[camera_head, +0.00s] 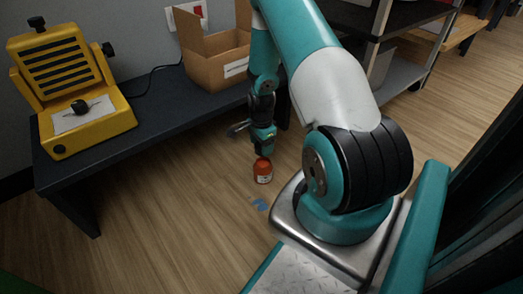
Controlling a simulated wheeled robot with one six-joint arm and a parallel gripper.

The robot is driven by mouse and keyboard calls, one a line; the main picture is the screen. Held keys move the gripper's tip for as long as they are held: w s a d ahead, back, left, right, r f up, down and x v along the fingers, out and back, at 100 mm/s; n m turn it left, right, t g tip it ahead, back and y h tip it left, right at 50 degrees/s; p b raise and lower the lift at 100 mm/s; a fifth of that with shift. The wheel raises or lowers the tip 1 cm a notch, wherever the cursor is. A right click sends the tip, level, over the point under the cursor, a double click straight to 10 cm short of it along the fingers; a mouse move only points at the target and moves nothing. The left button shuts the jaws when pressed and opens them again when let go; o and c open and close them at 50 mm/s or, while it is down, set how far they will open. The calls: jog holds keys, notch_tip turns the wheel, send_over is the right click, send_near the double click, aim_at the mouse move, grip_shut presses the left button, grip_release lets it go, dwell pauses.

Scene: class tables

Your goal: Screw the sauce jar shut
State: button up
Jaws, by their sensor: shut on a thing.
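The sauce jar (263,175) is small, orange-red, with a pale label on its side, near the middle of the head view. My gripper (263,153) points down at the jar's top and is shut on it. The jar looks upright. The fingertips and the jar's lid are too small to make out, so I cannot tell how the lid sits. Wooden floor shows around the jar; I cannot tell whether it rests on the floor or hangs above it.
A dark low table (170,110) stands at the left, with a yellow machine (75,90) and an open cardboard box (215,65) on it. A shelf rack (400,75) stands behind my arm. A small blue mark (260,204) lies on the otherwise clear floor in front.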

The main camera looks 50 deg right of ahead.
jog(key=shift+r+p, duration=0.1)
jog(key=shift+p, duration=0.2)
jog(key=b, duration=0.2)
send_over(261, 162)
jog(key=shift+s+a+f, duration=0.1)
jog(key=shift+s+f, duration=0.05)
jog(key=shift+f, duration=2.55)
jog(key=shift+f+p, duration=0.15)
jog(key=shift+p, duration=0.5)
jog(key=shift+f+b, duration=0.4)
jog(key=shift+f, duration=0.3)
jog(key=m+p, duration=0.1)
jog(key=m, duration=0.2)
jog(key=shift+r+m+p, duration=0.15)
jog(key=shift+m+p, duration=0.15)
jog(key=shift+p, duration=0.05)
jog(key=shift+m, duration=0.5)
